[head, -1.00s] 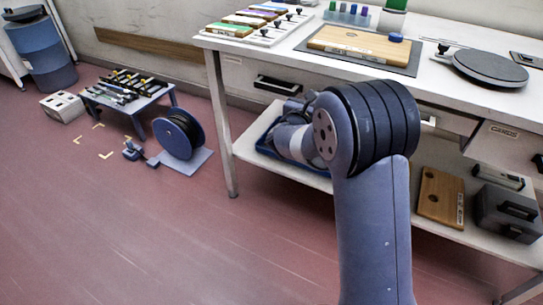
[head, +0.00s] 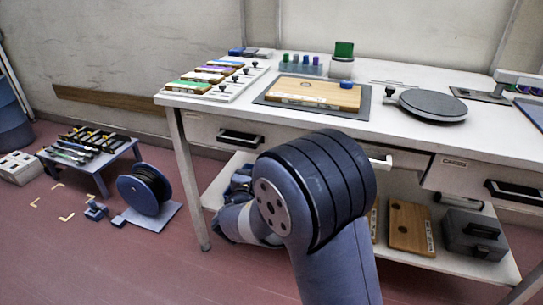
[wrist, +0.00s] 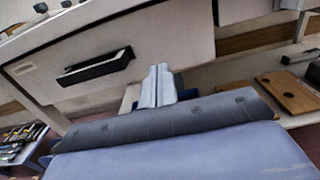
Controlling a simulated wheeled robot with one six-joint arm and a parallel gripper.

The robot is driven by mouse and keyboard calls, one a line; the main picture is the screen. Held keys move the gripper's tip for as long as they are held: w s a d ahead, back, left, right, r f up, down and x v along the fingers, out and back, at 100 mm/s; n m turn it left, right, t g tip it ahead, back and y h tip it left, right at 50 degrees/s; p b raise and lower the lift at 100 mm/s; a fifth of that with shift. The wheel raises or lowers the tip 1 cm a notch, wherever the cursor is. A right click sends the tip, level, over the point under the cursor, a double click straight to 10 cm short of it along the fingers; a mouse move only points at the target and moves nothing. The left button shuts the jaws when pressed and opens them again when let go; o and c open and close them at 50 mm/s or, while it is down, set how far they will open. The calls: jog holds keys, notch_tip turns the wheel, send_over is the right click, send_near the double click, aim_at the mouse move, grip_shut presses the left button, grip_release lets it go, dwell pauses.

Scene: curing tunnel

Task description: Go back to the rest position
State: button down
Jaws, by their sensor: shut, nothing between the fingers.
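My gripper (wrist: 157,84) shows in the wrist view as two pale grey fingers pressed together, with nothing between them. In that view the fingers point toward the workbench, just right of a black drawer handle (wrist: 95,67); I cannot tell the gap to the bench. In the head view my dark blue arm rises in front of the white workbench (head: 420,142) and bends toward its lower shelf. My fingers are hidden in the head view.
The bench top holds a wooden board (head: 315,93), a dark round plate (head: 432,105) and a rack of coloured blocks (head: 215,82). Wooden boards (head: 411,226) and a grey case (head: 472,235) sit on the lower shelf. A cable reel (head: 145,188) and low tool table (head: 90,160) stand left, with open floor in front.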

aim_at(280, 143)
jog(key=shift+s+a, duration=0.25)
jog(key=shift+s, duration=0.45)
jog(key=b+x, duration=0.1)
jog(key=x, duration=0.9)
jog(key=shift+w, duration=0.25)
jog(key=shift+d+b, duration=0.1)
jog(key=shift+b, duration=0.2)
